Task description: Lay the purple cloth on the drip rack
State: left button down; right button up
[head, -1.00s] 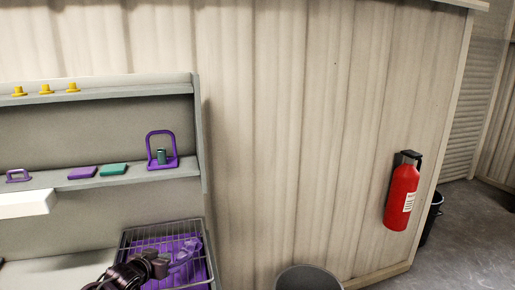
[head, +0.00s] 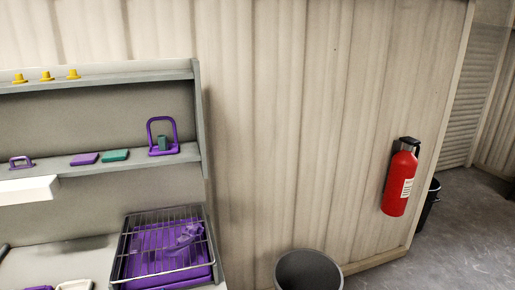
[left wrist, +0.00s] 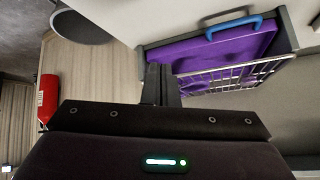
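The wire drip rack (head: 122,262) stands at the right end of the bench in the head view, with a flat purple sheet inside its frame. A smaller, raised purple piece (head: 184,240) shows on it; I cannot tell whether this is a fold of the cloth or a separate thing. In the left wrist view, the purple sheet (left wrist: 205,52) lies by the wire bars (left wrist: 230,70). My left gripper (left wrist: 163,80) has its dark fingers close together at the rack's edge in that view, with nothing visible between them. Neither gripper shows in the head view.
A shelf above holds a purple block (head: 84,158), a green block (head: 115,155) and a purple stand (head: 163,148). A grey bin (head: 308,270) stands right of the bench. A red extinguisher (head: 400,183) hangs on the wall. A blue handle (left wrist: 235,26) crosses the rack's far side.

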pick_arm(q)
jog(key=s+d+r+g, duration=0.1)
jog(key=s+r+g, duration=0.15)
jog(key=s, duration=0.85)
jog(key=s+d+r+g, duration=0.1)
jog(key=s+d+g, duration=0.15)
jog(key=s, duration=0.85)
notch_tip(320, 180, down, 38)
jog(key=s+r+g+b, duration=0.1)
jog(key=s+b, duration=0.1)
jog(key=b, duration=0.6)
jog(key=s+a+f+b, duration=0.2)
jog(key=s+f+b, duration=0.1)
jog(key=s+f, duration=0.6)
jog(key=s+a+f+g+b, duration=0.1)
jog(key=s+a+f+b, duration=0.1)
jog(key=s+f, duration=0.8)
notch_tip(320, 180, down, 6)
jog(key=shift+s+a+f+b, duration=0.1)
jog(key=shift+s+a+b, duration=0.1)
jog(key=shift+b, duration=0.55)
